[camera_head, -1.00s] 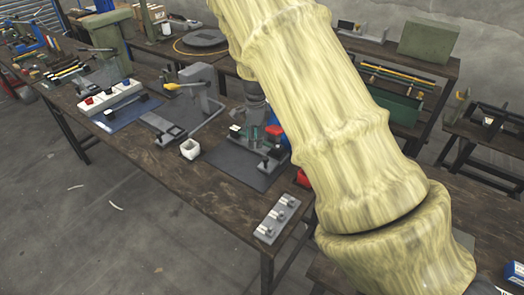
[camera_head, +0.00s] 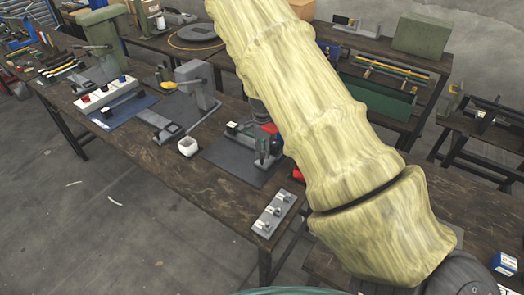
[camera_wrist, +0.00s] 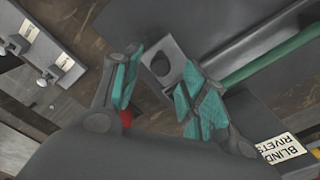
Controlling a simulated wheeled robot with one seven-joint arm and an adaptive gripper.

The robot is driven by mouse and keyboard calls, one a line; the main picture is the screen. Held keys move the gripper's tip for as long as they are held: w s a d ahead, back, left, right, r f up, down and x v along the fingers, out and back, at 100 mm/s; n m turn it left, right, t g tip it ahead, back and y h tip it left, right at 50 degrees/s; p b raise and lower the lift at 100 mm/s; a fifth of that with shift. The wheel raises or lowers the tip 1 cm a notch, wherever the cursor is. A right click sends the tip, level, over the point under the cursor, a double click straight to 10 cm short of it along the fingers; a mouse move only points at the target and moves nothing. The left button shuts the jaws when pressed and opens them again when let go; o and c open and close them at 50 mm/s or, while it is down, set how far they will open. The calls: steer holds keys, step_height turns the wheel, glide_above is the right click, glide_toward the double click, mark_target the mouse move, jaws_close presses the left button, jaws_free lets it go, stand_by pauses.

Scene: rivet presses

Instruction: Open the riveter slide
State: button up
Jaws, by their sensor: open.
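In the wrist view, my gripper (camera_wrist: 154,95) is open, with teal pads on both fingers. A grey block (camera_wrist: 167,62) with a dark round knob or hole shows between and beyond the fingertips; whether the pads touch it I cannot tell. It looks like part of a slide, but I cannot be sure. A dark body and a green bar (camera_wrist: 270,58) lie to its right.
A grey plate with several knobs (camera_head: 272,213) lies at the bench's front edge; it also shows in the wrist view (camera_wrist: 42,55). A white cup (camera_head: 188,147) and a grey press (camera_head: 192,90) stand left. A "BLIND RIVETS" label (camera_wrist: 280,150) is at the wrist view's lower right.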

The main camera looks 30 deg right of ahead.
steer(key=shift+f, duration=1.2)
steer(key=shift+a, duration=0.1)
jaws_close()
